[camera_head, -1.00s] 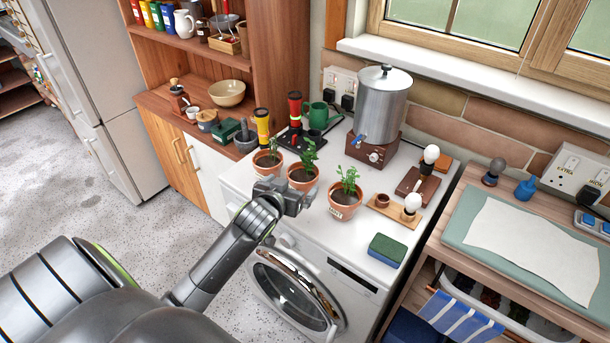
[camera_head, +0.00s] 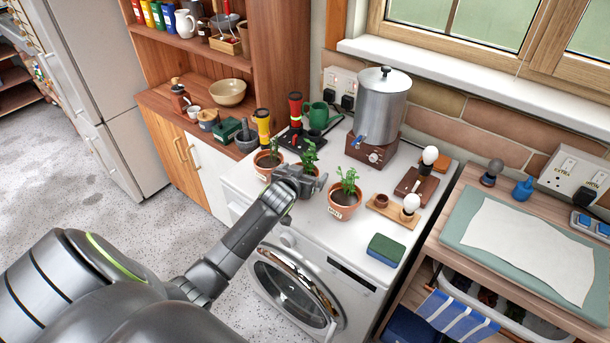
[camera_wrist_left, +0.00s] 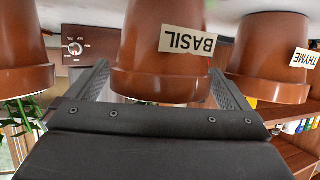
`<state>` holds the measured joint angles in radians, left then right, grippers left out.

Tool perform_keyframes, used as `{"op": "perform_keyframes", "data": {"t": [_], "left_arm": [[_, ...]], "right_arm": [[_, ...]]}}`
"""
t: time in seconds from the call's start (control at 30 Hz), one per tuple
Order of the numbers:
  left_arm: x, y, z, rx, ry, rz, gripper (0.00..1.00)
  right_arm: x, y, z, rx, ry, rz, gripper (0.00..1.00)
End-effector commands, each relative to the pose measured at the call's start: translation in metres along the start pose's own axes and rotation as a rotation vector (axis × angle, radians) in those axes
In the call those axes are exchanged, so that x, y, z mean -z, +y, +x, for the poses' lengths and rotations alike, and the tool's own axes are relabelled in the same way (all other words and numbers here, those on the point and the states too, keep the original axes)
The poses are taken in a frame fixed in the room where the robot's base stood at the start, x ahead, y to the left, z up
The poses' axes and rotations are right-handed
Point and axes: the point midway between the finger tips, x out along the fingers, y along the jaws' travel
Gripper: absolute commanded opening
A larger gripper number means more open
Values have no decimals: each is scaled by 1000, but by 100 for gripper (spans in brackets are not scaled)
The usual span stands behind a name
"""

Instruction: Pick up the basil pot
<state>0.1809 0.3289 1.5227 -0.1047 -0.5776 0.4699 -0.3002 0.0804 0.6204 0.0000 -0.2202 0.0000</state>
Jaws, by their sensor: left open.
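The basil pot (camera_wrist_left: 145,50) is terracotta with a "BASIL" label and fills the middle of the left wrist view, which is upside down. In the head view its green leaves (camera_head: 309,157) show, while my gripper hides most of the pot. It is the middle of three potted herbs on the white worktop. My left gripper (camera_head: 311,182) is open at the front of this pot. In the left wrist view the fingers point towards it, one on either side; contact is not clear. My right gripper is not in view.
The thyme pot (camera_head: 264,168) stands close on the left and another herb pot (camera_head: 343,208) on the right. A metal urn (camera_head: 380,105) and a black tray with a green mug (camera_head: 317,115) are behind. A sponge (camera_head: 385,249) lies front right.

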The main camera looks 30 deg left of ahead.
Motion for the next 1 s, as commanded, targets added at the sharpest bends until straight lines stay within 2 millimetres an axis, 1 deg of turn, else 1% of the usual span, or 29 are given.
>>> {"op": "perform_keyframes", "data": {"t": [0.13, 0.37, 0.8, 1.0], "left_arm": [[0, 0, 6, 0, 0, 0, 100], [0, 0, 6, 0, 0, 0, 100], [0, 0, 6, 0, -1, 0, 42], [2, 0, 6, -1, 3, 1, 42]], "right_arm": [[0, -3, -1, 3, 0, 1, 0], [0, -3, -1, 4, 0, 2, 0], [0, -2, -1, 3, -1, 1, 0], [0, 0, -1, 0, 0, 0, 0]]}}
